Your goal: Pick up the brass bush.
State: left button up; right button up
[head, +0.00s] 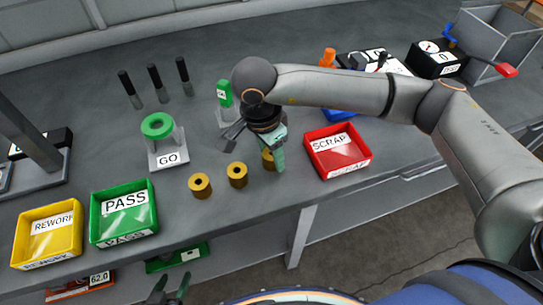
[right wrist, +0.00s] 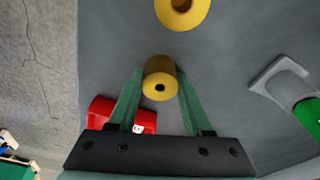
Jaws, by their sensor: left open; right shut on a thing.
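Brass bushes stand near the front edge of the grey bench. One brass bush (right wrist: 160,86) is between the green fingers of my right gripper (right wrist: 158,84), which is shut on it. In the head view this bush (head: 267,160) is partly hidden by the gripper (head: 272,160). I cannot tell whether it still touches the bench. Two more brass bushes, one at the middle (head: 237,175) and one at the left (head: 200,186), stand to its left. My left gripper (head: 170,290) is open and empty at the bottom, in front of the bench.
A red SCRAP bin (head: 338,152) stands close to the right of the held bush. Green PASS (head: 122,212) and yellow REWORK (head: 48,234) bins stand at the left. A GO gauge with a green ring (head: 158,126) and several black pins (head: 155,82) stand behind.

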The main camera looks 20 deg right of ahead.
grip_shut()
jog(key=shift+r, duration=0.15)
